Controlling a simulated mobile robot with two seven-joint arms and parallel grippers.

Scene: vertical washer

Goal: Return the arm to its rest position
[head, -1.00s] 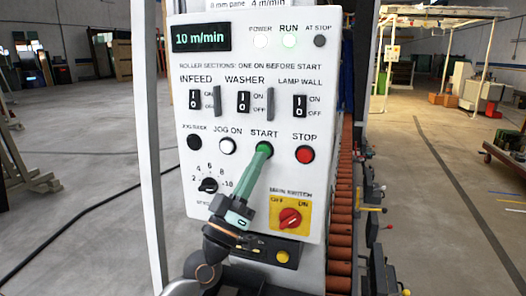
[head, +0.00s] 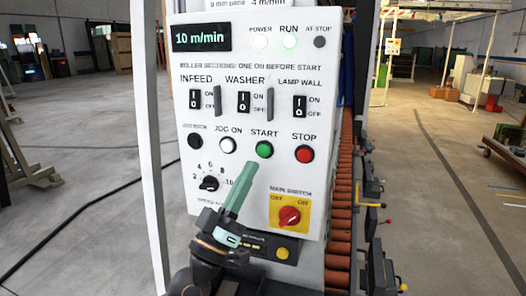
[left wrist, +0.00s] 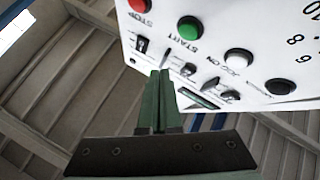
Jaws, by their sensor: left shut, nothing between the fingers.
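My left gripper (head: 249,168) is shut and empty, its green fingers pointing up in front of the white control panel (head: 215,125). Its tips are below the green START button (head: 264,149), apart from it in the picture. In the left wrist view the shut fingers (left wrist: 160,75) point toward the panel (left wrist: 255,25), with the green button (left wrist: 189,28) beyond them. My right gripper is not in view.
The panel carries a red STOP button (head: 303,154), a speed dial (head: 209,183) and a red main switch (head: 289,216) on yellow. Orange rollers (head: 340,240) run along its right side. A black cable (head: 75,206) crosses the open floor at left.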

